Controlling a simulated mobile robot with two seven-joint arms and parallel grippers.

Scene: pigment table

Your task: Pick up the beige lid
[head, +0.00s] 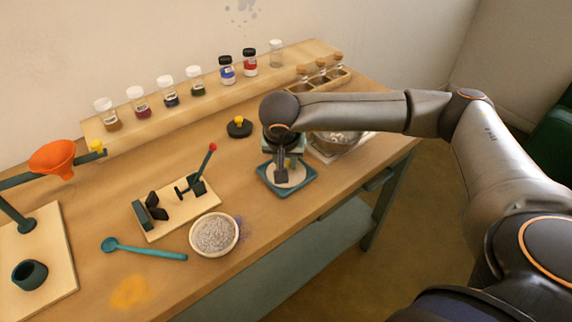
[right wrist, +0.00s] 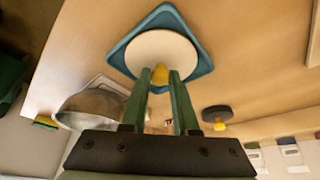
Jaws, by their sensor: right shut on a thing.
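The beige lid (head: 297,176) is a pale round disc with a yellow knob, at the teal square tray (head: 270,188). My right gripper (head: 282,172) points down over the lid from above. In the right wrist view the lid (right wrist: 160,46) lies within the outline of the teal tray (right wrist: 118,50). There, the fingertips of my right gripper (right wrist: 160,78) are on either side of the yellow knob (right wrist: 160,73), shut on it. I cannot tell whether the lid touches the tray. My left gripper is not in view.
A black lid with a yellow knob (head: 239,127) lies behind the tray. A metal bowl (head: 338,143) stands to the right. A bowl of grey powder (head: 214,234) and a wooden board with a red-knobbed lever (head: 170,212) are to the left. Several jars line the back shelf.

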